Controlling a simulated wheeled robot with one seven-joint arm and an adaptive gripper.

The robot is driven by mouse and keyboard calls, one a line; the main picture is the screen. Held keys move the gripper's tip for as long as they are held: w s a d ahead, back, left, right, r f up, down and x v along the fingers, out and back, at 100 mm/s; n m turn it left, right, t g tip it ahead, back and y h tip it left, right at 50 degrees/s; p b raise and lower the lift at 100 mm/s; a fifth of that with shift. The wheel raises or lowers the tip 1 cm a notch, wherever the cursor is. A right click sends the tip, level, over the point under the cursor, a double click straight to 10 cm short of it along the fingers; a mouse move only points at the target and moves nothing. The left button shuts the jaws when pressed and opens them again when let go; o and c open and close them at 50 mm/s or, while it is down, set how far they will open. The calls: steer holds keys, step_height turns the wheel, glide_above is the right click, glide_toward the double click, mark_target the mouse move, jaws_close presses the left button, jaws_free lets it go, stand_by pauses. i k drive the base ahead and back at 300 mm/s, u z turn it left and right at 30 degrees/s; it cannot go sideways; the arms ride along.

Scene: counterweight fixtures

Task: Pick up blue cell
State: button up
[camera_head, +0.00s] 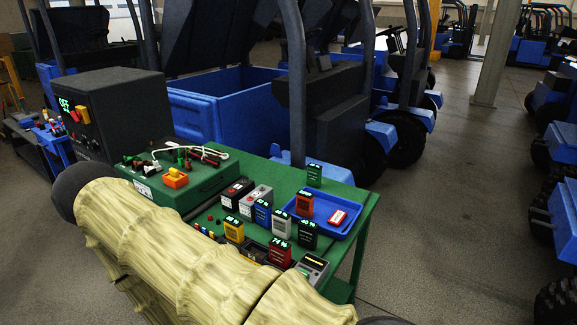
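One blue cell (262,214) is on the left. My arm, in a tan ribbed cover, crosses the foreground in front of the table. My gripper is not visible; the arm runs out of the picture at the lower right.
A yellow cell (234,231), a red cell (280,253) and a black cell (308,235) stand close by. A green cell (314,175) stands behind. Grey-topped batteries (238,194) and a green case (190,190) are left.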

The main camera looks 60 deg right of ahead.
mark_target(263, 208)
steer(key=z, duration=1.35)
